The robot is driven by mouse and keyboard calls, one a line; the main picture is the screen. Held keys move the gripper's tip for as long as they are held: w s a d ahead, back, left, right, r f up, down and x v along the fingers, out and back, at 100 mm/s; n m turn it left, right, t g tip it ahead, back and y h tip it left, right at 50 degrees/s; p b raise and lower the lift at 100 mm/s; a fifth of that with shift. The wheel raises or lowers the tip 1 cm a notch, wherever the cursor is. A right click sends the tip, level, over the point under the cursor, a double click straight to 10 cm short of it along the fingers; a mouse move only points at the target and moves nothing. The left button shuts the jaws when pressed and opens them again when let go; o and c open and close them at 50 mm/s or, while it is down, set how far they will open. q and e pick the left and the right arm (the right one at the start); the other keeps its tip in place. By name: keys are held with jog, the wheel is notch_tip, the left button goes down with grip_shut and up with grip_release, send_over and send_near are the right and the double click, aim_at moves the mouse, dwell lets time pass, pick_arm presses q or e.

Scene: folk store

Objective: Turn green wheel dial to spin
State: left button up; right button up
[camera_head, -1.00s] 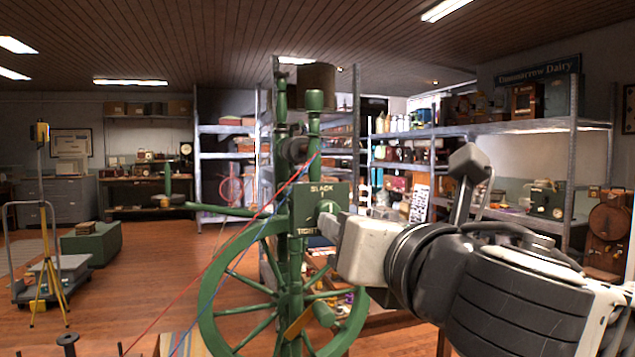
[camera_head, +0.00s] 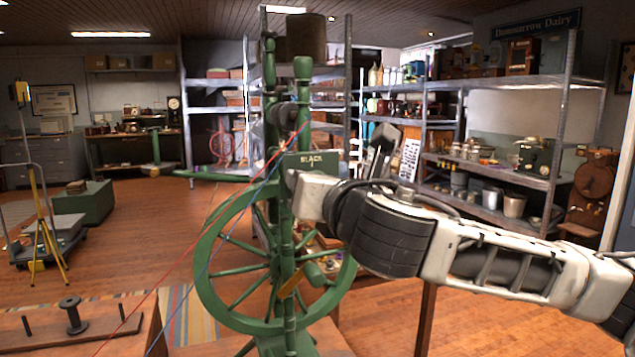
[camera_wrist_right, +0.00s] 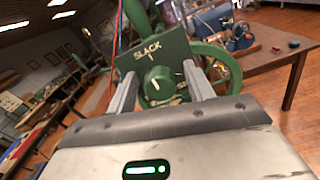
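The green spinning wheel (camera_head: 205,270) stands upright in the head view, with a green plate (camera_head: 318,160) marked SLACK on its post. In the right wrist view the plate (camera_wrist_right: 155,50) carries a round green dial (camera_wrist_right: 158,84) with a white pointer line, directed roughly up toward the SLACK label. My right gripper (camera_wrist_right: 160,74) is open, with one finger on each side of the dial. I cannot tell whether the fingers touch it. In the head view my right gripper (camera_head: 296,182) is at the plate and hides the dial. My left gripper is not in view.
Red and blue threads (camera_head: 178,265) run from the wheel down to the lower left. A wooden board with a dark spool (camera_head: 73,314) is at lower left. A metal shelf (camera_head: 490,170) stands behind my right arm. A yellow tripod (camera_head: 42,200) is at far left, with open floor between.

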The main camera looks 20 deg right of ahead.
jog(key=c, duration=0.9)
jog(key=shift+o, duration=0.2)
